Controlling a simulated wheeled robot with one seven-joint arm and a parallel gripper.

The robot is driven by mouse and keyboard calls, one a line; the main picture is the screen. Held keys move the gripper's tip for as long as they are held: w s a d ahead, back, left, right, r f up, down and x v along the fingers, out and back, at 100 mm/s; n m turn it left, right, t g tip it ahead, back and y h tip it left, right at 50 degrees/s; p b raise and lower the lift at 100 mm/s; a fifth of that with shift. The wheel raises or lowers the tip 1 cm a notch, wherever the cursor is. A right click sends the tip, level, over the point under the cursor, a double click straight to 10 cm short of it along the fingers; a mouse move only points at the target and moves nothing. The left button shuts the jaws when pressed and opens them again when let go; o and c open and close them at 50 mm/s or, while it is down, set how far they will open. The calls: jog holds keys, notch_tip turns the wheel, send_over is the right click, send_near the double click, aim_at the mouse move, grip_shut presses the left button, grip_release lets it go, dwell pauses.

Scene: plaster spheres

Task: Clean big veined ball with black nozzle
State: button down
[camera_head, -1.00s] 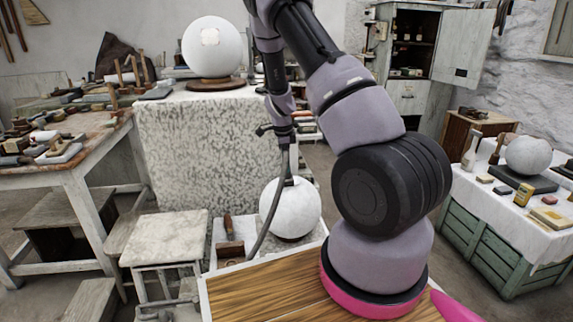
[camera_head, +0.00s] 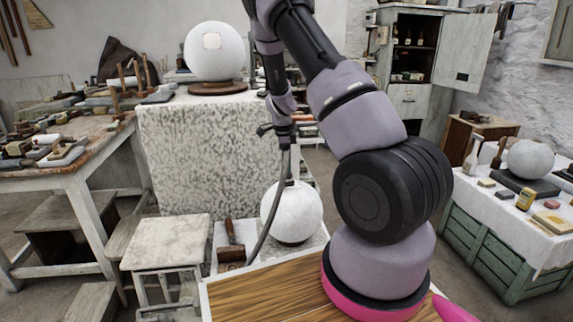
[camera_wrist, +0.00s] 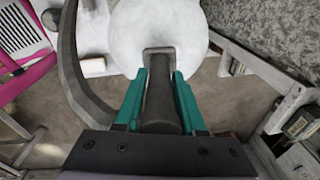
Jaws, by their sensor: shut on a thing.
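My gripper (camera_wrist: 160,78) has its teal fingers shut on the black nozzle (camera_wrist: 160,105), which points away from the wrist. The nozzle's squared grey mouth overlaps the near edge of a large white ball (camera_wrist: 163,30); I cannot tell whether they touch. In the head view the nozzle (camera_head: 287,165) hangs down over the top of this ball (camera_head: 292,212), which sits low in a pale tray. A dark hose (camera_head: 263,232) curves down beside it. Veins are too faint to make out. Another white ball (camera_head: 214,52) with a square patch stands on the stone block.
A grey speckled ball (camera_head: 530,159) is on the right table. A wooden-handled tool (camera_head: 231,252) lies in the tray left of the low ball. The speckled stone block (camera_head: 195,150) stands behind. A cluttered workbench (camera_head: 75,165) and a stool (camera_head: 165,240) are at left.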

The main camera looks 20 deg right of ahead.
jog(key=shift+s+r, duration=0.15)
jog(key=shift+r, duration=0.05)
jog(key=shift+r, duration=0.1)
jog(key=shift+s+a+r, duration=0.1)
jog(key=shift+a+r, duration=0.05)
jog(key=shift+r, duration=0.95)
jog(key=shift+r, duration=0.15)
jog(key=shift+s+a+r, duration=0.1)
jog(key=shift+a+r, duration=0.05)
jog(key=shift+r, duration=0.8)
jog(key=shift+s+a+r, duration=0.1)
jog(key=shift+r, duration=0.8)
jog(key=shift+f, duration=0.1)
